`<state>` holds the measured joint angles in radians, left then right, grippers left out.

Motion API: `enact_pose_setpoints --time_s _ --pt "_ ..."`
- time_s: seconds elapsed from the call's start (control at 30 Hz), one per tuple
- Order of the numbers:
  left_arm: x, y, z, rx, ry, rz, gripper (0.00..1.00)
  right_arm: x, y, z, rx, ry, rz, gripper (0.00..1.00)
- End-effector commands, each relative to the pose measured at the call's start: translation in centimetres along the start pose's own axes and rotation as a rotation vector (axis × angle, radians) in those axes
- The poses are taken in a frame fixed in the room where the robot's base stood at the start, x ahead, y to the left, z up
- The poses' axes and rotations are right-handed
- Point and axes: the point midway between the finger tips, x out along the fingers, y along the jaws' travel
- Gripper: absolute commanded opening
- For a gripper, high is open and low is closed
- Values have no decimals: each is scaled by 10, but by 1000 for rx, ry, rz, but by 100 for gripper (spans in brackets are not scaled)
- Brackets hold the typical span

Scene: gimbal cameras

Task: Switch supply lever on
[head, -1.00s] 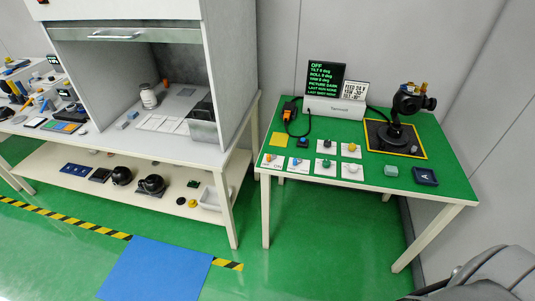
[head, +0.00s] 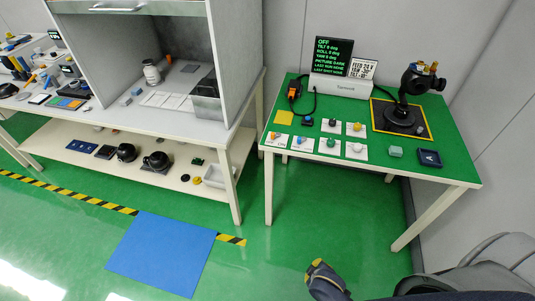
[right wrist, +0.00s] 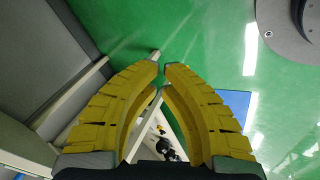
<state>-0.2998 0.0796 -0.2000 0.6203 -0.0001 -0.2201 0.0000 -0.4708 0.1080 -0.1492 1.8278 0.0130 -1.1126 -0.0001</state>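On the green table (head: 365,172) several white cards carry small knobs and switches. The leftmost front card holds an orange-tipped lever (head: 275,136) with small print, too small to read fully; I take it for the supply lever. A black display with green text (head: 333,57) reads OFF at its top. My right gripper (head: 318,266) is low at the bottom of the head view, in front of the table and away from the lever. In the right wrist view its yellow fingertips (right wrist: 162,67) are together with nothing between them. My left gripper is not in view.
A camera on a gimbal (head: 408,105) stands at the table's right rear. An orange-black controller (head: 294,90), a teal block (head: 396,151) and a dark tray (head: 429,158) are on the table. A grey hooded bench stands left.

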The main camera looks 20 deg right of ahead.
Motion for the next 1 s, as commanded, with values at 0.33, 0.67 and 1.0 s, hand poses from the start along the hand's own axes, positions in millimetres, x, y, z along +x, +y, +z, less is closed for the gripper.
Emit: enact_pose_setpoints --time_s 0.33,0.67,1.0 --pt "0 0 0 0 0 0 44 -76 77 -57 -28 52 99 0" --pt "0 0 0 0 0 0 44 -89 122 -129 -49 127 68 0" --pt "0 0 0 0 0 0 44 -65 159 -219 -67 209 -44 0"
